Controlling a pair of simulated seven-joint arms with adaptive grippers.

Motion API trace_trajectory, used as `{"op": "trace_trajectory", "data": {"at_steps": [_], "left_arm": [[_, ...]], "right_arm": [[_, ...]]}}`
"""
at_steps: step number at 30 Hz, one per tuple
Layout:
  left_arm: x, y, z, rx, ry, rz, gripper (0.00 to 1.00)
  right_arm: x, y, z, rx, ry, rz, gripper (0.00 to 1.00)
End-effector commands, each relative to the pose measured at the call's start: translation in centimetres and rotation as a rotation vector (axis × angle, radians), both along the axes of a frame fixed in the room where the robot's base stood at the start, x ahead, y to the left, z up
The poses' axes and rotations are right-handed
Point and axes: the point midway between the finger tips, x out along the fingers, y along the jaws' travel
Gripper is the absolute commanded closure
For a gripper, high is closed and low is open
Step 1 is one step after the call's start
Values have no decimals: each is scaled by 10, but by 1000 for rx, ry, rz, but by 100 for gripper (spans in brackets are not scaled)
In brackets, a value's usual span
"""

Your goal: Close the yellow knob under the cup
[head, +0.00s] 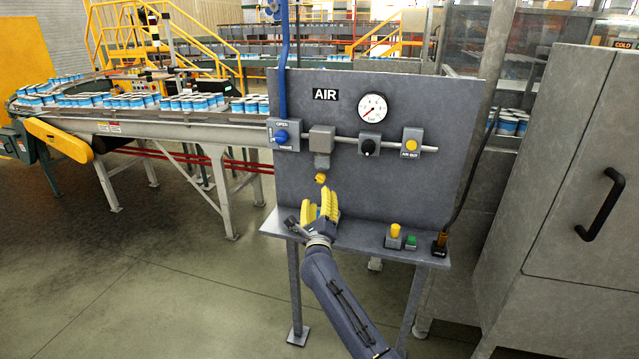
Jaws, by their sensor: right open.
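The yellow knob (321,179) sits at the bottom of the grey cup (322,160), which hangs below a square grey block on the air panel. My right gripper (319,199) is just below the knob, with its yellow fingers pointing up toward it. The fingers are spread and hold nothing. A small gap seems to lie between the fingertips and the knob. My left gripper is not in this view.
The air panel (430,205) carries a pressure gauge (373,107), a blue knob (281,136), a black knob (368,147) and a yellow button (411,145). Yellow (395,232) and green (411,242) buttons stand on the shelf right of my gripper. A grey cabinet (570,180) is at right.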

Motion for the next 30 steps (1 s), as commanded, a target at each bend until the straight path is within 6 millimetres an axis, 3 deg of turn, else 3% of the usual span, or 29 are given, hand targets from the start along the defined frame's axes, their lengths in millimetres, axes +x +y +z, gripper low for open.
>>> {"op": "trace_trajectory", "data": {"at_steps": [12,21,30], "left_arm": [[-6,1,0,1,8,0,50],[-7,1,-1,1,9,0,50],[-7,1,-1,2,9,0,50]], "right_arm": [[54,1,16,-3,0,1,50],[70,1,20,-1,1,0,50],[73,0,22,1,0,0,50]]}}
